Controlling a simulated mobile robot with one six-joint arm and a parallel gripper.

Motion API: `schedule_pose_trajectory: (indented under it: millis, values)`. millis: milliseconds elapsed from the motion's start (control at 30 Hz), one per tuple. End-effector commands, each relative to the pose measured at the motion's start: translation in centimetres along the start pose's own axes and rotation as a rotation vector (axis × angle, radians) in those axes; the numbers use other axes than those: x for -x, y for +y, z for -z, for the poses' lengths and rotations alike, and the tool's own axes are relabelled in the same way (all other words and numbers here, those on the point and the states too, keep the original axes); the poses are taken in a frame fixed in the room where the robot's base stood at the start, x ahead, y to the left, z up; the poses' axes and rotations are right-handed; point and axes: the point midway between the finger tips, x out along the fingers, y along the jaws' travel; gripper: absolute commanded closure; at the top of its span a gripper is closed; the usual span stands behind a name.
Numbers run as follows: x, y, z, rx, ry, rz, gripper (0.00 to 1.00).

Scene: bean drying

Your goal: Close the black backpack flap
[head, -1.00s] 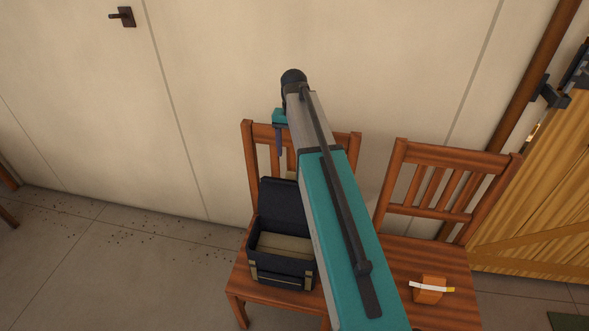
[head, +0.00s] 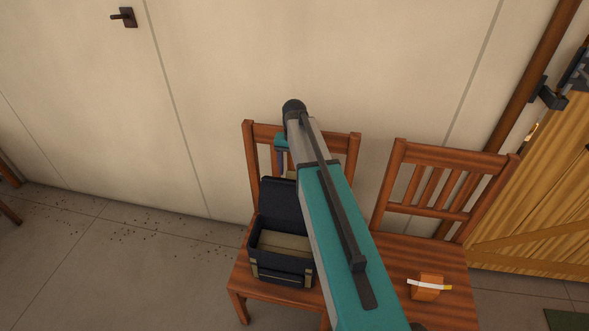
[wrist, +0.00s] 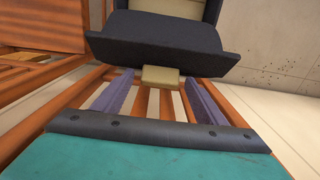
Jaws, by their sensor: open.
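The black backpack (head: 282,266) stands open on the seat of the left chair, its tan inside showing. Its dark flap (head: 281,204) stands up at the rear, near the chair's backrest. In the wrist view the flap (wrist: 165,32) spans the top middle, with a tan tab (wrist: 160,78) at its near edge. My gripper (wrist: 157,82) is open, its two purple fingers pointing toward the flap edge, with the tab around the gap between their tips. I cannot tell whether they touch. In the head view my gripper (head: 282,158) is above and behind the flap, partly hidden by my arm.
The left chair's backrest (head: 250,150) is close to my gripper. A second chair (head: 450,262) on the right holds an orange block (head: 427,288) with a pale strip. A pale wall (head: 330,60) rises behind both chairs. The floor to the left is open, with dark specks.

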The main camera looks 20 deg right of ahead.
Motion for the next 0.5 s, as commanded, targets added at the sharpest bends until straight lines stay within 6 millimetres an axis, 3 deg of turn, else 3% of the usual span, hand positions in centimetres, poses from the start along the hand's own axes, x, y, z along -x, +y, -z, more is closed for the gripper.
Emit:
schedule_pose_trajectory:
  millis: [367, 500]
  values:
    - [-0.28, 0.05, 0.01, -0.001, 0.0, 0.0, 0.34]
    - [-0.27, 0.06, 0.01, -0.001, 0.0, 0.0, 0.58]
